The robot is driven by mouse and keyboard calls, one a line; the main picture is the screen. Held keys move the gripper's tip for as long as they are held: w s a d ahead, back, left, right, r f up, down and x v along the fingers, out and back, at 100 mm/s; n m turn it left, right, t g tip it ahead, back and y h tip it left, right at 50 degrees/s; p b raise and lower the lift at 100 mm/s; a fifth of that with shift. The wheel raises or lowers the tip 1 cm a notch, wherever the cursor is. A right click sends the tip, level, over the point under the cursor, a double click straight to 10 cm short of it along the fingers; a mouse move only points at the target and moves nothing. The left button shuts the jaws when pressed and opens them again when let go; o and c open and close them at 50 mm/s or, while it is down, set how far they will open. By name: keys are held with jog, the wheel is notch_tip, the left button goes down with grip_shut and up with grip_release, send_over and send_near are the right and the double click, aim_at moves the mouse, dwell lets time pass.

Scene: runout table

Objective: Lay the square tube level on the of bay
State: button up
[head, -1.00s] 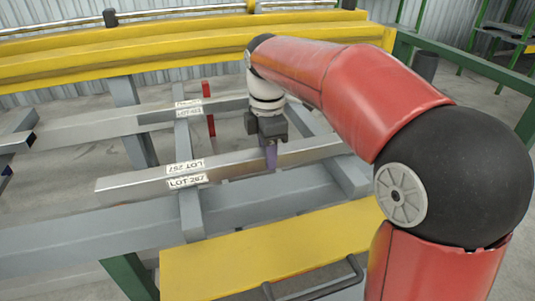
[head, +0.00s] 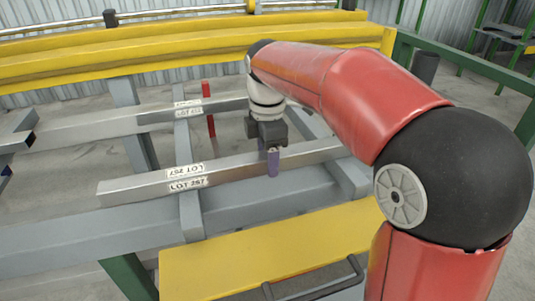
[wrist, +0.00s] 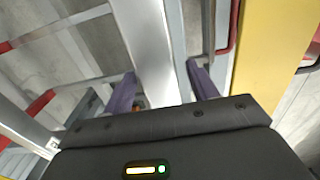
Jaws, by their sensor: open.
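The square tube (head: 140,187) is bare metal with white LOT 287 labels. It lies across the grey cross arms (head: 190,212) of the bay in the head view, and looks about level. My gripper (head: 270,160) is over its right part, with one purple finger on the near side. In the wrist view the tube (wrist: 148,45) runs between the two spread fingers of my gripper (wrist: 163,90), with a visible gap at the right finger. The tube's right end is hidden behind my arm.
A second labelled tube (head: 155,117) lies farther back, near a red upright post (head: 208,110). Yellow beams (head: 180,50) cross behind. A grey front beam (head: 100,238) and yellow panel (head: 255,255) with a dark handle (head: 315,287) lie in front.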

notch_tip(320, 180, up, 13)
jog(key=p, duration=0.4)
jog(key=s+d+f+m+t, duration=0.2)
jog(key=s+d+f+m, duration=0.2)
jog(key=s+m, duration=0.2)
jog(key=s+d+f+m+t, duration=0.1)
jog(key=s+d+f+m, duration=0.3)
jog(key=s+m, duration=0.3)
jog(key=s+d+f+m+t, duration=0.2)
jog(key=s+d+f+m, duration=0.3)
jog(key=s+m, duration=0.2)
jog(key=shift+s+d+m+t, duration=0.1)
jog(key=shift+d+m+t, duration=0.25)
jog(key=shift+m, duration=0.25)
notch_tip(320, 180, up, 4)
jog(key=p, duration=0.3)
jog(key=shift+f, duration=0.2)
